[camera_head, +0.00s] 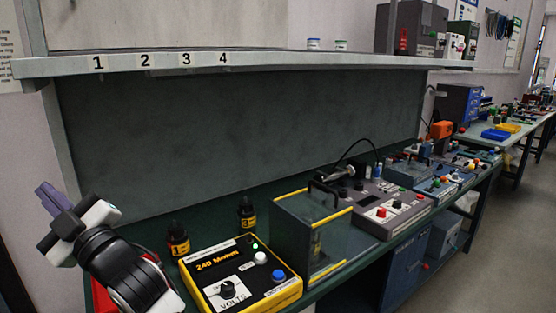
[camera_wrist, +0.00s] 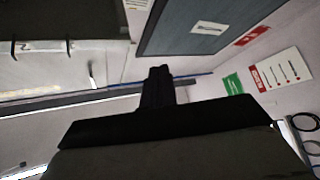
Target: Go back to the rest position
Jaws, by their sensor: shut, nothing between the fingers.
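My gripper (camera_head: 46,192) is at the far left of the head view, above the left end of the bench and apart from it. Its fingers point up and to the left, and nothing is held. In the wrist view the dark fingers (camera_wrist: 159,72) are together at the centre, with a pale wall and a dark framed panel (camera_wrist: 205,25) beyond them. Two dark pump tubes with yellow labels, one marked 1 (camera_head: 178,240) and one marked 3 (camera_head: 246,212), stand upright on the bench behind the yellow meter box. My gripper is left of both and touches neither.
The yellow meter box (camera_head: 235,285) and a clear-walled case with yellow edges (camera_head: 310,240) stand along the bench. A grey shelf (camera_head: 270,64) numbered 1 to 4 runs above. A red object (camera_head: 102,298) is partly hidden behind my arm. Grey control boxes (camera_head: 390,208) stand farther right.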

